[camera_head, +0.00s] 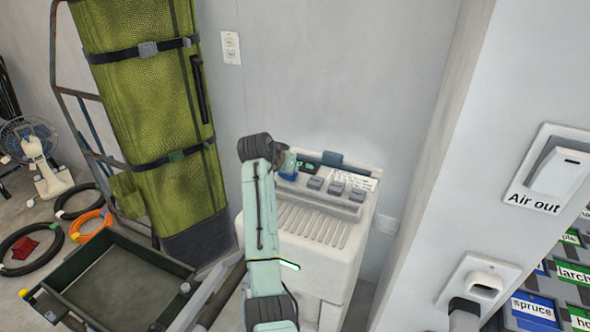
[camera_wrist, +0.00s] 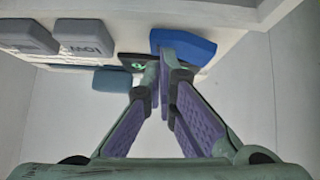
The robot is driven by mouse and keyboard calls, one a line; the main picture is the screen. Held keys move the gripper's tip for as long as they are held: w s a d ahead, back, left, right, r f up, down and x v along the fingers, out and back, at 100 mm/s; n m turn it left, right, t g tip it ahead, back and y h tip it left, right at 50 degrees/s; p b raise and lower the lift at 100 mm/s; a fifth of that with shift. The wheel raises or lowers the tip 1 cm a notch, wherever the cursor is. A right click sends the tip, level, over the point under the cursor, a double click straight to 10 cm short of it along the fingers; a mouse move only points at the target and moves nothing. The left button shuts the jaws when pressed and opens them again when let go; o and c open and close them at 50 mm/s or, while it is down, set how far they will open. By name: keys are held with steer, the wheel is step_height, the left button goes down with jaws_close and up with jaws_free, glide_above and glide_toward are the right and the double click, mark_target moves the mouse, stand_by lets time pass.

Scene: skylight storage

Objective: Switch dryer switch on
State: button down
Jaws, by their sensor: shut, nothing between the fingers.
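The dryer is a white boxy machine (camera_head: 316,250) against the back wall with a sloped top panel. On the panel are a blue switch (camera_head: 288,176), a small green-lit display (camera_head: 307,165) and several grey keys (camera_head: 336,188). In the wrist view the blue switch (camera_wrist: 184,46) stands up just beyond my fingertips, beside the dark display (camera_wrist: 134,65). My gripper (camera_wrist: 164,62) is shut and empty. Its fingertips overlap the switch's near edge in the picture; I cannot tell whether they touch it. In the head view my arm hides part of the panel's left end.
Grey keys (camera_wrist: 90,35), one marked LOW, sit left of the fingers. A wall switch (camera_head: 559,170) labelled Air out is on the right wall. A green rolled bundle (camera_head: 150,100) on a cart and a dark tray (camera_head: 115,285) stand left.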

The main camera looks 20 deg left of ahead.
steer(key=shift+a+r, duration=0.2)
steer(key=shift+a, duration=0.5)
steer(key=shift+r+p, duration=0.1)
steer(key=shift+p, duration=0.2)
steer(key=shift+w+d+r+p, duration=0.1)
steer(key=shift+r+p, duration=0.2)
step_height(320, 180, up, 2)
steer(key=shift+w+d+r+p, duration=0.15)
steer(key=shift+r+p, duration=0.1)
steer(key=shift+p, duration=0.25)
steer(key=b+v, duration=0.3)
steer(key=v, duration=0.7)
steer(key=shift+s+d+r, duration=0.2)
steer(key=shift+d+r, duration=0.05)
steer(key=shift+r, duration=0.15)
